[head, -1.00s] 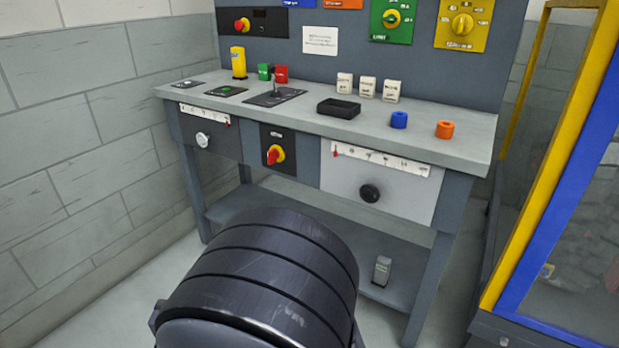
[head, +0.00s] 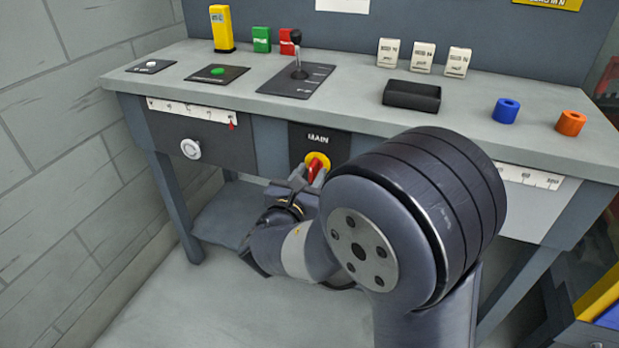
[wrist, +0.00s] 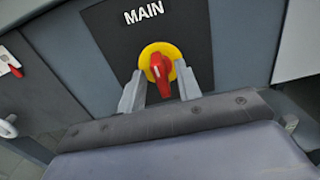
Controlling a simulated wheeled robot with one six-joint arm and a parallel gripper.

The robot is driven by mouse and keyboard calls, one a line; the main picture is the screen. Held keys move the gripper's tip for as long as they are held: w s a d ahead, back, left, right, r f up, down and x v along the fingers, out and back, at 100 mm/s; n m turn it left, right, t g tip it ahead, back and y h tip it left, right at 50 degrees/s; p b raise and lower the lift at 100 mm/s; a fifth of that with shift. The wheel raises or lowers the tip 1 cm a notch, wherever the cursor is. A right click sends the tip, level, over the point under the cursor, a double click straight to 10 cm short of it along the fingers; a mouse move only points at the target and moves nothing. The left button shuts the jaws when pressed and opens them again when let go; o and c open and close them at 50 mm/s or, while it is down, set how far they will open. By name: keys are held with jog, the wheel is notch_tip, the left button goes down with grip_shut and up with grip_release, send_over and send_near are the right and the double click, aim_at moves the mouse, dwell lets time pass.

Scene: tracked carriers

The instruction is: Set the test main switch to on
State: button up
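The main switch is a red knob (head: 315,168) on a yellow disc, set in a black panel marked MAIN on the bench front. In the wrist view the red knob (wrist: 161,72) stands close to upright, leaning slightly, on its yellow disc (wrist: 149,58). My gripper (head: 308,180) is right in front of the switch. In the wrist view its two fingers (wrist: 160,88) are apart, one on each side of the knob, with gaps between them and it. The fingertips reach about the lower edge of the disc.
A white knob (head: 190,149) and a scale with a red pointer (head: 231,125) are left of the switch.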

grip_shut()
dwell(0.4)
jog(key=shift+f+m+b, duration=0.1)
jog(key=shift+m+b, duration=0.2)
jog(key=shift+b, duration=0.15)
jog(key=shift+f+m+b, duration=0.1)
jog(key=shift+m+b, duration=0.9)
jog(key=shift+b, duration=0.1)
jog(key=m+b, duration=0.3)
jog(key=shift+d+m, duration=0.1)
jog(key=shift+m, duration=0.2)
jog(key=m+b, duration=0.1)
jog(key=m, duration=1)
jog(key=shift+d, duration=0.1)
jog(key=shift+m, duration=0.4)
